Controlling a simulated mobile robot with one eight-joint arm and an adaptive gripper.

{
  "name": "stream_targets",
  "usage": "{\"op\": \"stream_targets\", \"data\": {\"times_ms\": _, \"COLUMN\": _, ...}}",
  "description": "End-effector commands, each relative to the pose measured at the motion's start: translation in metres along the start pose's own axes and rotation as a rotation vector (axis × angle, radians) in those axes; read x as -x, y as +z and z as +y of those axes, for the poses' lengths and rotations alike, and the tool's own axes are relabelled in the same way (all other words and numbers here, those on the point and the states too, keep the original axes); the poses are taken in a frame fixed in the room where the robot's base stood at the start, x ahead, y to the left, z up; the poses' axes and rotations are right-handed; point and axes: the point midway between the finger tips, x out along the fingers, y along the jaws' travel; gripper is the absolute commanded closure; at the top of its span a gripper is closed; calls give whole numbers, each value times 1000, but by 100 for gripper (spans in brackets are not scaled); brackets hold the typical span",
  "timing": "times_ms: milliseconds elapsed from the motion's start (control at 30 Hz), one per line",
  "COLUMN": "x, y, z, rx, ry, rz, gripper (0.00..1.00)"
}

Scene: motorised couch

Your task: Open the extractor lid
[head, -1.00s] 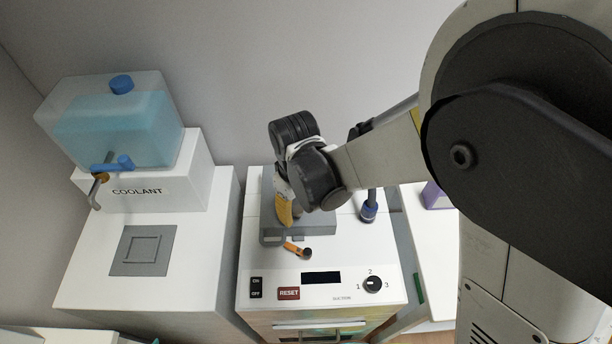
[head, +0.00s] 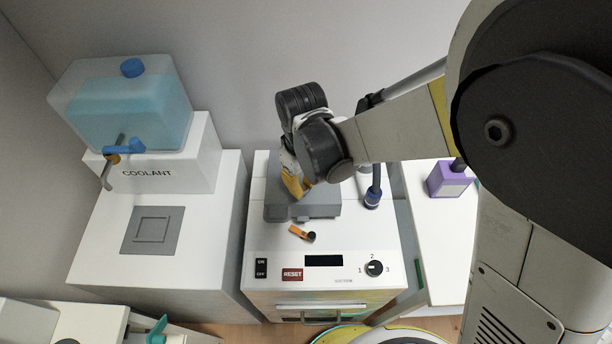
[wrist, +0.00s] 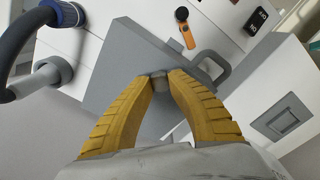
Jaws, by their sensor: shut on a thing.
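The extractor is the white cabinet (head: 335,250) in the middle of the head view. Its grey lid (head: 318,212) lies toward the back of the top, and it also shows in the wrist view (wrist: 125,60). A grey loop handle (wrist: 215,66) juts from the lid's edge. My gripper (head: 298,192) is over the lid, pointing down. An orange lever with a dark knob (head: 301,233) lies in front of the lid, apart from my fingers.
A blue-collared hose (head: 372,195) rises right of the lid. A white cabinet with a coolant tank (head: 120,105) stands left. The front panel holds a reset button (head: 292,274) and a dial (head: 374,268).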

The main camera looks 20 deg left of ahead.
Motion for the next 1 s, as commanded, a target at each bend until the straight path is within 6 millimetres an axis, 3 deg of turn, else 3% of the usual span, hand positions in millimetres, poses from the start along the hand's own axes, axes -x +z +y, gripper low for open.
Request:
{"op": "stream_targets", "data": {"times_ms": 400, "x": 60, "y": -28, "z": 29, "rx": -3, "ry": 6, "rz": 7, "gripper": 100}}
{"op": "stream_targets", "data": {"times_ms": 800, "x": 93, "y": -63, "z": 66, "rx": -4, "ry": 8, "rz": 6, "gripper": 100}}
{"op": "stream_targets", "data": {"times_ms": 833, "x": 92, "y": -62, "z": 65, "rx": -3, "ry": 8, "rz": 6, "gripper": 94}}
{"op": "stream_targets", "data": {"times_ms": 967, "x": 91, "y": -62, "z": 63, "rx": -2, "ry": 6, "rz": 5, "gripper": 55}}
{"op": "stream_targets", "data": {"times_ms": 1000, "x": 91, "y": -61, "z": 63, "rx": -2, "ry": 5, "rz": 4, "gripper": 52}}
